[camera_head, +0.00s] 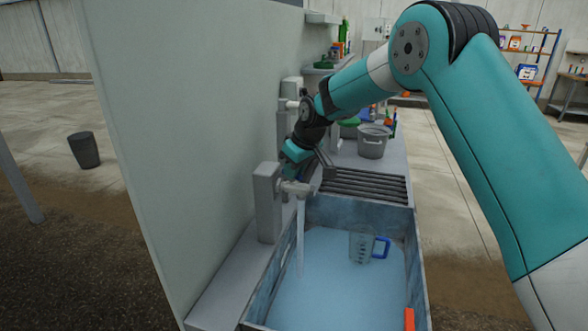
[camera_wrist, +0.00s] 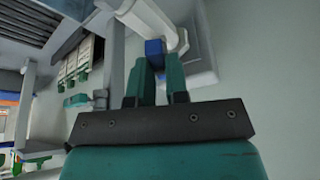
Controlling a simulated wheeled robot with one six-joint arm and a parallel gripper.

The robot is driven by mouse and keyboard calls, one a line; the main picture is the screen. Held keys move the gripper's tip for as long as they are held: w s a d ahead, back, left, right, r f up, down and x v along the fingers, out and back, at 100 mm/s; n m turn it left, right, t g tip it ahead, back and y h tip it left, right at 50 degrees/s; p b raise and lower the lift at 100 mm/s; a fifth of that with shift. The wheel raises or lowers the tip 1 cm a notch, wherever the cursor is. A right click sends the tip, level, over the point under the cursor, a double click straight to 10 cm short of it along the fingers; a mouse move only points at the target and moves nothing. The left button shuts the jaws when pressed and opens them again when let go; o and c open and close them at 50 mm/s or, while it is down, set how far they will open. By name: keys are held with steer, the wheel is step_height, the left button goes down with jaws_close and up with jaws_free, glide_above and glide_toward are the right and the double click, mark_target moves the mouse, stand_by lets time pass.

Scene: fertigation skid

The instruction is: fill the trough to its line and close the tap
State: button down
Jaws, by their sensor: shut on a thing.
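The trough (camera_head: 418,268) is a grey-blue rectangular basin, with light blue water (camera_head: 335,290) across its floor. The tap (camera_head: 298,188) is a pale spout on a light grey post at the trough's left, and a stream of water runs from it into the trough. My gripper (camera_head: 290,172) is at the top of the tap. In the wrist view my gripper (camera_wrist: 160,75) has its green fingers on the blue tap handle (camera_wrist: 154,50), beside the pale tap body. The handle is mostly hidden in the head view. I cannot make out the fill line.
A clear jug (camera_head: 361,247) with a blue handle is in the trough. An orange piece (camera_head: 409,319) is at the trough's right wall. A dark slatted rack (camera_head: 365,185) and a grey bucket (camera_head: 372,142) are behind. A tall pale panel (camera_head: 190,130) stands close at left.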

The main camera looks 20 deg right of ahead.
steer(key=c, duration=1.1)
jaws_free()
steer(key=shift+d+r, duration=0.1)
steer(key=shift+r, duration=0.05)
steer(key=b+v, duration=0.3)
steer(key=v, duration=1.4)
steer(key=shift+r, duration=0.15)
steer(key=shift+o, duration=0.5)
steer(key=shift+w, duration=0.1)
